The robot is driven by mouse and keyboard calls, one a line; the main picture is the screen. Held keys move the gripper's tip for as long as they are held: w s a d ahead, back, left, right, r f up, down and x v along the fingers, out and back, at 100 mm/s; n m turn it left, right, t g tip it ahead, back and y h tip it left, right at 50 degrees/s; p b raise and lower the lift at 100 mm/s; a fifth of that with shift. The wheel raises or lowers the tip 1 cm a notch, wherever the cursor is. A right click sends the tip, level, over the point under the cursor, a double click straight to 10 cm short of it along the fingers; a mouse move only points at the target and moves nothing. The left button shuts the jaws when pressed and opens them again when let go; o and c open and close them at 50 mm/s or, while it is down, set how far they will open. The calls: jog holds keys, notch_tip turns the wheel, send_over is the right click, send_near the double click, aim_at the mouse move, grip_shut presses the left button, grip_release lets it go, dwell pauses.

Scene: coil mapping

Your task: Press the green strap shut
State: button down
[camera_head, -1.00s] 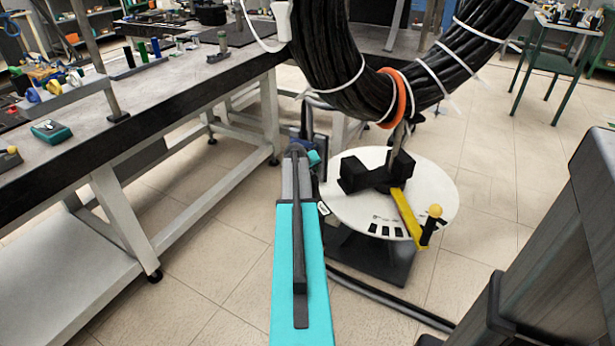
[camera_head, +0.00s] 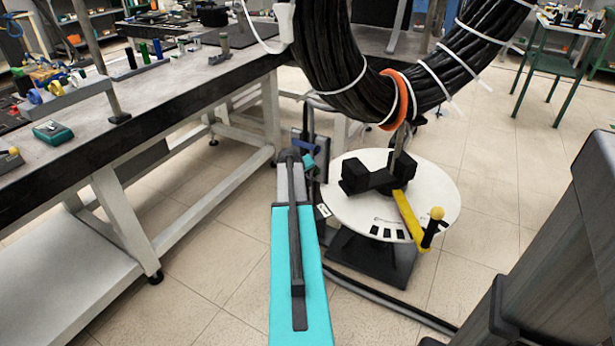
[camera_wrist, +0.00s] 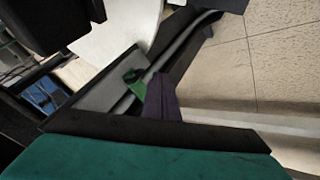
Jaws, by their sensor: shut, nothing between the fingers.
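The green strap (camera_wrist: 135,82) shows as a small green piece in the wrist view, on a grey-and-black part beside the white disc. My gripper (camera_wrist: 163,98) is shut and empty in the wrist view. Its dark fingertips are just right of the green piece, close to it or touching; I cannot tell which. Most of the strap is hidden. In the head view I cannot make out the strap, and my gripper is hidden beyond the end of my cyan arm.
The round white disc (camera_head: 345,215) carries a black block (camera_head: 370,178) and a yellow lever (camera_head: 408,213). A thick black cable bundle (camera_head: 345,75) with an orange band (camera_head: 403,98) hangs above it. A workbench (camera_head: 170,85) stands left. Dark hoses (camera_head: 385,297) lie on the floor.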

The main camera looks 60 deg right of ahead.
jog(key=s+p+v, duration=0.1)
jog(key=v, duration=0.9)
jog(key=shift+s+a, duration=0.2)
jog(key=shift+a, duration=0.4)
